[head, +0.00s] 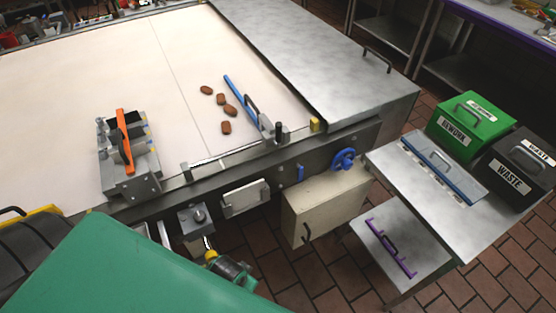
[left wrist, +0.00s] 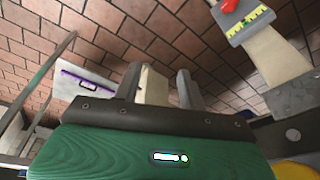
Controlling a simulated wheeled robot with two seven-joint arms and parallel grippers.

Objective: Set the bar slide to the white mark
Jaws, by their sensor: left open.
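The bar slide is a grey block (head: 268,128) with a black upright knob, on the front rail of the pale belt. A blue bar (head: 240,100) with a dark handle runs back from it over the belt. A thin white strip (head: 208,162), which looks like the white mark, lies on the rail to the left of the slide, apart from it. My left gripper (left wrist: 158,82) shows in the left wrist view with its two dark fingers apart and nothing between them. I cannot make out its fingers in the head view. My right gripper is not in view.
Several brown pieces (head: 226,127) lie on the belt left of the bar. An orange-handled unit (head: 125,150) straddles the rail further left. A beige box (head: 325,205) hangs below the rail. A steel side table (head: 400,165) with green and black bins stands at right.

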